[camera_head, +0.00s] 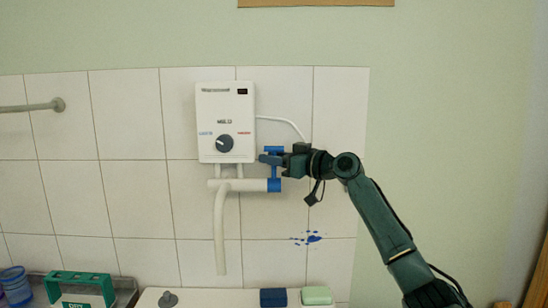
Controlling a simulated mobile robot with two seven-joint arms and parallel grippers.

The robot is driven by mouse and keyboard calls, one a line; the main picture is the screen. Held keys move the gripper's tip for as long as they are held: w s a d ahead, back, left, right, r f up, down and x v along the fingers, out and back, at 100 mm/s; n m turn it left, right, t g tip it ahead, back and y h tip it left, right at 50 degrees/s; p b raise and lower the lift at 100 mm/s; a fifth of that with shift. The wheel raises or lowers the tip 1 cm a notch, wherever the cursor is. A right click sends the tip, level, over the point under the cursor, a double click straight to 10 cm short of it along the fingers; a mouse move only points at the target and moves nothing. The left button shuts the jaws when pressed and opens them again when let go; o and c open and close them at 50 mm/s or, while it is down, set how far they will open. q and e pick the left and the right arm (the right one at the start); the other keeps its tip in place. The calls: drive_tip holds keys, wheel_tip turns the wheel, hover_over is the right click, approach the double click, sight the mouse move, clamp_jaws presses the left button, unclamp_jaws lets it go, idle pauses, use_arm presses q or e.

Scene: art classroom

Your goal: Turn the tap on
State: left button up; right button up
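The tap is a white pipe (221,230) on the tiled wall, below a white water heater (226,115). It has a blue handle (275,172) at its right end. The spout hangs straight down, and I see no water coming from it. My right gripper (272,158), dark green and black, reaches in from the right to the upper part of the blue handle and overlaps it. The fingers partly hide the handle, and I cannot tell whether they are closed on it. My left gripper is out of view.
Below, a white sink ledge (220,298) carries a dark blue block (273,297), a green block (316,295) and a grey knob (168,299). A green carrier (82,283) and blue containers (14,284) stand at lower left. A rail (30,107) is on the left wall.

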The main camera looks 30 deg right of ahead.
drive_tip(key=shift+c, duration=0.4)
drive_tip(key=c, duration=0.4)
clamp_jaws()
